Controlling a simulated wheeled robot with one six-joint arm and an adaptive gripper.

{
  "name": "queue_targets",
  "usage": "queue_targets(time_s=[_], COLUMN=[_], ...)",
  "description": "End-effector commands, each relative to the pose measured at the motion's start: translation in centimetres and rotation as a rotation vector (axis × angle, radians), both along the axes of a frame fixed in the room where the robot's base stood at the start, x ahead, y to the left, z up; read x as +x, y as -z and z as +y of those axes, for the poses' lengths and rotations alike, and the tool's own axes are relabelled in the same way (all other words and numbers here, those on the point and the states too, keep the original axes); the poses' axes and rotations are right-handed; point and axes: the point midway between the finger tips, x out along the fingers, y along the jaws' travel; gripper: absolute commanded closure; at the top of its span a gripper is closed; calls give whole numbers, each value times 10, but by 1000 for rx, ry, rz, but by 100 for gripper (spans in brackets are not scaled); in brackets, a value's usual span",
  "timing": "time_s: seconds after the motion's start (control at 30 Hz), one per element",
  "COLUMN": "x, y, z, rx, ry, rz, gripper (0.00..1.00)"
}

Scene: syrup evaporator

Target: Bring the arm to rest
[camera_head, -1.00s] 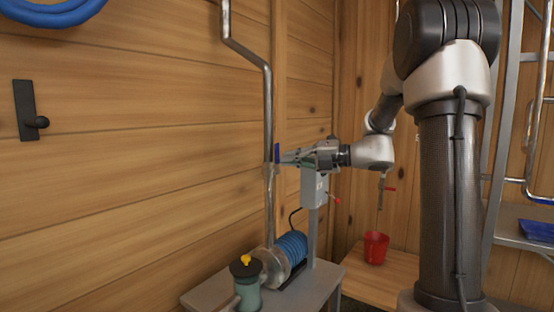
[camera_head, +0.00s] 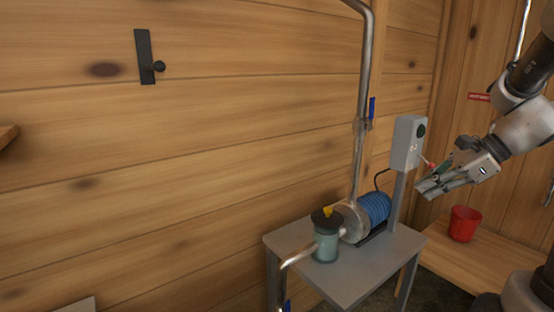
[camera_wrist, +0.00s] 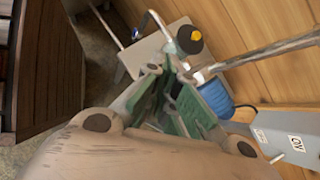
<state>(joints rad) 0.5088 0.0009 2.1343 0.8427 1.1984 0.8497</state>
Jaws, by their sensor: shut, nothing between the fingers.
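My gripper (camera_head: 422,190) is at the right of the head view, in front of and to the right of the grey switch box (camera_head: 408,143). It is shut and empty, and touches nothing that I can see. My arm (camera_head: 525,115) reaches in from the right edge, bent at the wrist. In the wrist view the green-padded fingers (camera_wrist: 166,72) point over the pump stand. A blue valve handle (camera_head: 371,107) stands upright on the metal pipe (camera_head: 362,75), apart from the gripper.
The grey stand (camera_head: 345,283) carries a blue ribbed motor (camera_head: 374,208) and a jar with black lid and yellow knob (camera_head: 326,238). A red bucket (camera_head: 463,223) stands on a wooden bench (camera_head: 452,262). A plank wall is at the left, with a black latch (camera_head: 146,58).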

Motion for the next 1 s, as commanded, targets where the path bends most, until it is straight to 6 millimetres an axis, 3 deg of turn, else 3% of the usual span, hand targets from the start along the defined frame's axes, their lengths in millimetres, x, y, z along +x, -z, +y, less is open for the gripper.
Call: queue_targets(time_s=[0.03, 0.13, 0.2, 0.33, 0.47, 0.63, 1.0], x=[-29, -85, -114, -146, -161, -161, -160], y=[6, 13, 10, -1, -13, -28, -28], z=[1, -12, -22, -31, -23, -6, -4], rx=[-165, -510, -703, -950, -1066, -1120, -1114], ry=[-198, -685, -997, -1364, -1470, -1498, -1506], rz=[-82, -246, -333, -426, -496, -600, -605], gripper=[100, 100, 100, 100, 100, 100, 100])
